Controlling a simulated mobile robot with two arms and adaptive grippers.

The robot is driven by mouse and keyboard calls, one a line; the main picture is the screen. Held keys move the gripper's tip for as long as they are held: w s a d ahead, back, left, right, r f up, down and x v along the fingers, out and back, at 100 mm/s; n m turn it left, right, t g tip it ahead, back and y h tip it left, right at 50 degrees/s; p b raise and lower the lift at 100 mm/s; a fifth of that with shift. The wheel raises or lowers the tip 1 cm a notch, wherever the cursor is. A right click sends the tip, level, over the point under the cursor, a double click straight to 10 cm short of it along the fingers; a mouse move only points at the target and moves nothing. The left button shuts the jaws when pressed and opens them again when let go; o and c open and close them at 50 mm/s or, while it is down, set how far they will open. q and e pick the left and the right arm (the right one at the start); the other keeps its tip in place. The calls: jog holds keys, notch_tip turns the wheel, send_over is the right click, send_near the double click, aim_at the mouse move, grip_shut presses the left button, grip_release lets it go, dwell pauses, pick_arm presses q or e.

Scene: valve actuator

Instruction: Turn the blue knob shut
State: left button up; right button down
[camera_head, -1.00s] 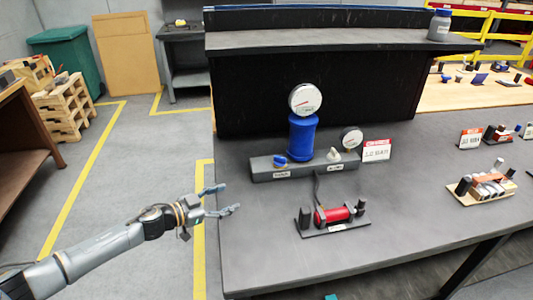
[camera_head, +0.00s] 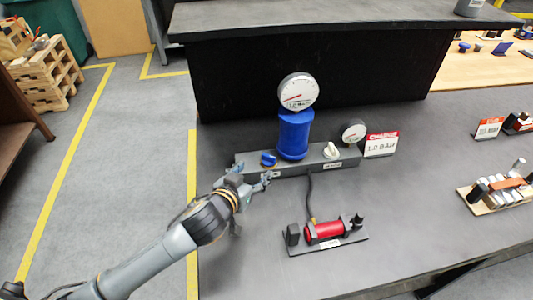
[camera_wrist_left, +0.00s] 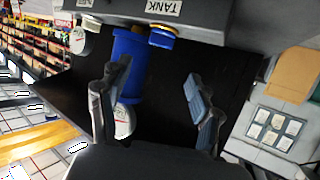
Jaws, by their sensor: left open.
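The blue knob (camera_head: 268,159) sits at the left end of the grey manifold block (camera_head: 318,163) on the table. It also shows in the left wrist view (camera_wrist_left: 162,38), upside down, beside the label reading TANK. My left gripper (camera_head: 256,174) is open and empty, just in front of the knob's end of the block. In the left wrist view its two fingers (camera_wrist_left: 152,98) are spread apart, with the knob above and between them in the picture. I cannot tell whether a finger touches the knob. My right gripper is not in view.
A blue cylinder (camera_head: 294,136) with a round gauge (camera_head: 298,91) stands right behind the knob. A white knob (camera_head: 331,150), a small gauge (camera_head: 354,131) and a sign (camera_head: 381,144) are farther right. A red pump (camera_head: 324,231) with a hose lies in front. The table's left front is clear.

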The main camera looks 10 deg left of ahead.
aim_at(268, 156)
pick_arm(q)
jog(key=p+x, duration=0.1)
jog(key=x, duration=0.8)
jog(key=shift+w+f, duration=0.1)
jog(key=shift+w, duration=0.1)
jog(key=shift+x, duration=0.95)
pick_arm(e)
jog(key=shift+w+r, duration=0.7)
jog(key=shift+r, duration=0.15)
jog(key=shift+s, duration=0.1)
pick_arm(q)
jog(key=shift+c, duration=0.7)
jog(key=shift+p, duration=0.3)
jog(key=c, duration=1)
